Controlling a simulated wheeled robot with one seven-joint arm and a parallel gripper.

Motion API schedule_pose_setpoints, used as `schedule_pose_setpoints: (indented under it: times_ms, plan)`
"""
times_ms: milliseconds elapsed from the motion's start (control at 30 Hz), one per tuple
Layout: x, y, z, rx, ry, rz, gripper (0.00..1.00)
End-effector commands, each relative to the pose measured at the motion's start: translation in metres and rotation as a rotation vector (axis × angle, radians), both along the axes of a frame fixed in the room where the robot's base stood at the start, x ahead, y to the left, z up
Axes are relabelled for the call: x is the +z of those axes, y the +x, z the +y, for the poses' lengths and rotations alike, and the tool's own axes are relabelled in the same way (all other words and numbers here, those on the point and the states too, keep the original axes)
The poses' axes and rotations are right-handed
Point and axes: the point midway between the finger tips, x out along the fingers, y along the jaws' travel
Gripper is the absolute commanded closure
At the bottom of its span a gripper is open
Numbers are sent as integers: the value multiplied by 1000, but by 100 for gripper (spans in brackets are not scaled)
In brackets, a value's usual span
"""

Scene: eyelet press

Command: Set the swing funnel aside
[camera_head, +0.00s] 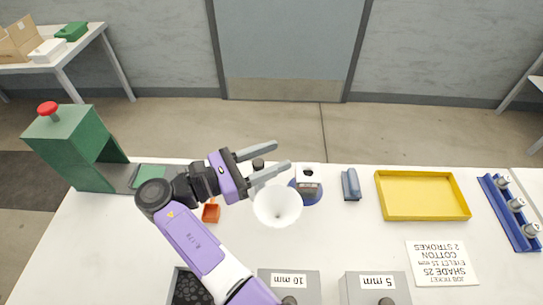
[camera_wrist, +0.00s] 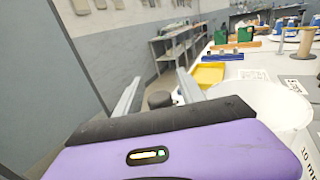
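The swing funnel (camera_head: 277,206) is a white cone above the white table, below and right of my gripper. Its pale rim also fills the right side of the wrist view (camera_wrist: 268,98). A dark round knob (camera_head: 258,164) stands beside the funnel; the wrist view shows the knob (camera_wrist: 160,99) between my fingers, with gaps at its sides. My gripper (camera_head: 281,154) is open, its two grey fingers pointing right. I cannot tell whether a finger touches the knob. How the knob joins the funnel is hidden.
A white block on a blue round base (camera_head: 309,193) stands just right of the funnel. Farther right are a blue-grey piece (camera_head: 351,185), a yellow tray (camera_head: 424,215) and a blue rack (camera_head: 508,211). A green press (camera_head: 75,147) stands left. Grey bins (camera_head: 375,289) line the front.

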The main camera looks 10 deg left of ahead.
Motion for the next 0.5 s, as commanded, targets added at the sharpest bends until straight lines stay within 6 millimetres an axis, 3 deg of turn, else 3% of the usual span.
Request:
schedule_pose_setpoints:
  times_ms: [267, 500]
  plan:
    - [11, 1, 0, 1, 2, -2, 54]
    - [57, 1, 0, 1, 4, -5, 54]
